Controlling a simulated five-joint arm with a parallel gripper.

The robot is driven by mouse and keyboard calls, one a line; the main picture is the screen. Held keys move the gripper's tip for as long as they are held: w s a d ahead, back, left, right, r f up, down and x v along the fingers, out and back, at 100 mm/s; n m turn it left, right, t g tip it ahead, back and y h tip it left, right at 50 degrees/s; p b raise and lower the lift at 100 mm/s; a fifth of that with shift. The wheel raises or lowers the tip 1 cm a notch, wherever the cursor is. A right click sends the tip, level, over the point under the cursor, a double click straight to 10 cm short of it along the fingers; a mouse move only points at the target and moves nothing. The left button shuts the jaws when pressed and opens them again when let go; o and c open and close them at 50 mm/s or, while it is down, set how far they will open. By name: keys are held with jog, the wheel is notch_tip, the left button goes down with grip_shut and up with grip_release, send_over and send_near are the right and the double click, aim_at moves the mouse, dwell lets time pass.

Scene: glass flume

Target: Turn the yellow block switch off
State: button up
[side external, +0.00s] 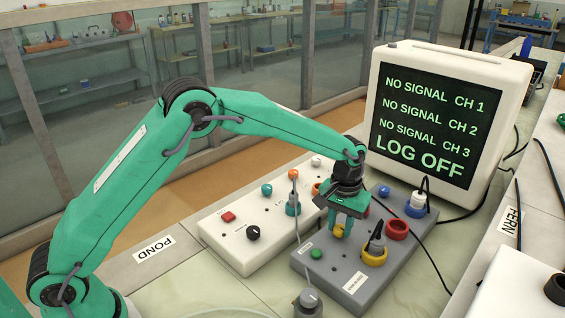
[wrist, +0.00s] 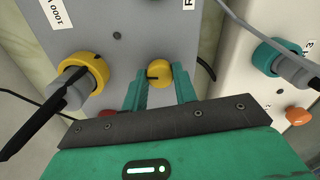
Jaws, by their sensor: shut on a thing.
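The yellow knob (wrist: 158,74) of the grey block (wrist: 150,30) sits between the two fingers of my gripper (wrist: 159,90) in the wrist view. A dark mark runs across the knob's face. In the side view my gripper (side external: 343,212) points down over the grey block (side external: 335,268), shut on the yellow knob (side external: 339,231), which shows just below the fingers. A yellow ring socket (side external: 374,257) with a grey plug in it stands beside the knob. The monitor (side external: 440,110) reads NO SIGNAL for CH 1, CH 2 and CH 3, and LOG OFF.
A white block (side external: 225,245) with a red button, a black knob and a teal plug socket stands left of the grey block. Red (side external: 397,229) and blue sockets lie to the right. Cables hang close to the gripper. A green button (side external: 316,254) is at the block's front left.

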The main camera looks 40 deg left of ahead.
aim_at(340, 227)
jog(key=shift+r+n, duration=0.1)
jog(key=shift+n, duration=0.4)
jog(key=o, duration=1)
notch_tip(340, 227, up, 7)
jog(key=shift+r, duration=0.4)
